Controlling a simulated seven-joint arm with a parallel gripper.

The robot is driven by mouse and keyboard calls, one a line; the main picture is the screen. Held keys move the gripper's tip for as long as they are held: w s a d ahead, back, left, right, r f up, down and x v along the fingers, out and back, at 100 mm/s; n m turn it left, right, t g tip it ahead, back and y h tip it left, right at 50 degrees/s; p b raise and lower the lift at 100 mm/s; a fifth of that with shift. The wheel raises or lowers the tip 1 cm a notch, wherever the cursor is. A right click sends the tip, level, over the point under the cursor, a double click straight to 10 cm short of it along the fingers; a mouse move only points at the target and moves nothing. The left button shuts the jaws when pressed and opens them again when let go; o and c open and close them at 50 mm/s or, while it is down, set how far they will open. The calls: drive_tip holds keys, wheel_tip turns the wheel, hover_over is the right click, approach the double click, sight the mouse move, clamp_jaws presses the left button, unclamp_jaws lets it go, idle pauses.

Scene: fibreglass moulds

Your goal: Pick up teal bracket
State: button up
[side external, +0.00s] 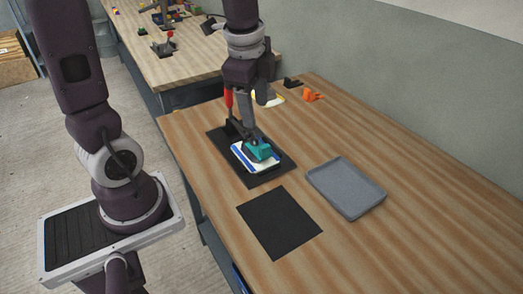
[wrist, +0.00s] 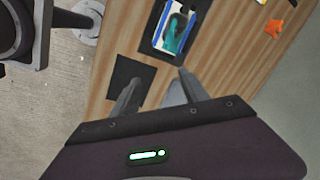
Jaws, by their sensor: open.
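The teal bracket (side external: 262,152) lies on a white and blue flat item (side external: 241,158), which rests on a black mat (side external: 279,172). In the wrist view the teal bracket (wrist: 173,38) shows at the top, beyond the fingertips, on the white and blue item (wrist: 163,28). My gripper (side external: 254,122) is above the bracket in the side view. In the wrist view my gripper (wrist: 158,76) has its fingers spread with nothing between them. Whether a fingertip touches the bracket is hard to tell. Part of the bracket's near surroundings is hidden by my fingers in the side view.
A grey tray (side external: 346,187) and a second, bare black mat (side external: 279,222) lie nearby. A red-handled tool (side external: 229,96) stands close to my gripper. An orange object (side external: 312,95) and a yellow-rimmed item (side external: 277,99) are farther back. The table's right side is clear.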

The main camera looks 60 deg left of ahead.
sight(264, 146)
drive_tip(key=w+a+f+m, duration=0.1)
drive_tip(key=w+f+m, duration=0.1)
drive_tip(key=f, duration=0.1)
drive_tip(key=w+a+f+m+g, duration=0.1)
drive_tip(key=w+a+f+m, duration=0.1)
drive_tip(key=f, duration=0.2)
drive_tip(key=w+a+f+m+g+h, duration=0.1)
drive_tip(key=w+a+f+m, duration=0.1)
drive_tip(key=f+m, duration=0.1)
drive_tip(key=shift+a+f, duration=0.25)
wheel_tip(264, 146, down, 7)
drive_tip(key=shift+s+d, duration=0.1)
drive_tip(key=shift+s, duration=0.05)
clamp_jaws()
